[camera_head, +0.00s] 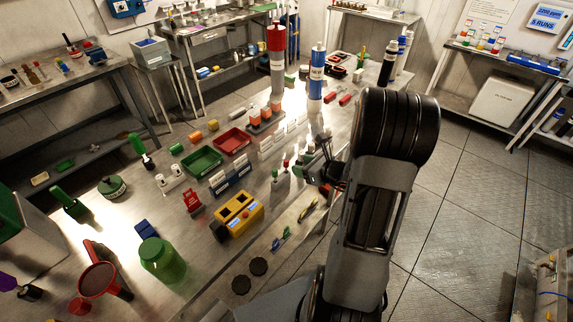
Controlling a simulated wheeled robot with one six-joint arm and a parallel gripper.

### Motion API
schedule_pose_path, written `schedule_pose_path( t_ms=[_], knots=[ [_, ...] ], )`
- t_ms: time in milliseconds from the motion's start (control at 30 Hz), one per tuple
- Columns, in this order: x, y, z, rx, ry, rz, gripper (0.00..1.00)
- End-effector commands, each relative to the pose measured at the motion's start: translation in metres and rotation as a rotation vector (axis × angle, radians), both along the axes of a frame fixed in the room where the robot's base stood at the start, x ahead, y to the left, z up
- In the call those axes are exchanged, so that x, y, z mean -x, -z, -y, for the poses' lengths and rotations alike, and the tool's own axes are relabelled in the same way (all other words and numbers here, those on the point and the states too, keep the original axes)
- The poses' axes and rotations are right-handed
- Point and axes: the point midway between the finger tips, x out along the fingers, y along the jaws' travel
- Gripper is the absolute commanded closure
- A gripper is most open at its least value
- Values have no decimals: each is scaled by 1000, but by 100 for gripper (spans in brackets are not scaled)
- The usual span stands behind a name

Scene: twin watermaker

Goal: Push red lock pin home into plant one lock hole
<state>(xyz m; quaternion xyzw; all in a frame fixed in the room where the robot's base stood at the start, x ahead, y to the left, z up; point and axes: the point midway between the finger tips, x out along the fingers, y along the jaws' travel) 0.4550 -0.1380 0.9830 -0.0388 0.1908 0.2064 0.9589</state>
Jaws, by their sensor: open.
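My gripper (318,168) is low over the middle of the steel bench, left of my dark arm. Its jaws are open, but they are small and dark here, and my arm covers part of them. A small upright red-topped piece (285,162) stands just left of the gripper and looks like the red lock pin. Small green pieces (275,173) stand close by. I cannot tell whether the red piece sits in a hole; the plant one lock hole cannot be made out. A red-topped column (276,45) and a blue column (316,78) stand farther back.
A yellow box (239,214), green tray (202,161), red tray (232,141) and red padlock-like piece (193,200) stand left of the gripper. A green jar (162,260) is at the front. Pens (280,239) lie near the bench's right edge. Floor (470,200) is open at right.

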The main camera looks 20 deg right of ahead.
Motion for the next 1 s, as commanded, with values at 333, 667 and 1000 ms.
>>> schedule_pose_path(
  t_ms=[333, 667, 1000],
  knots=[
    [-36, 16, -17, 4, -5, 1, 49],
    [-62, 26, -29, 3, -8, -1, 49],
    [-83, 37, -37, 5, -5, 1, 49]
  ],
)
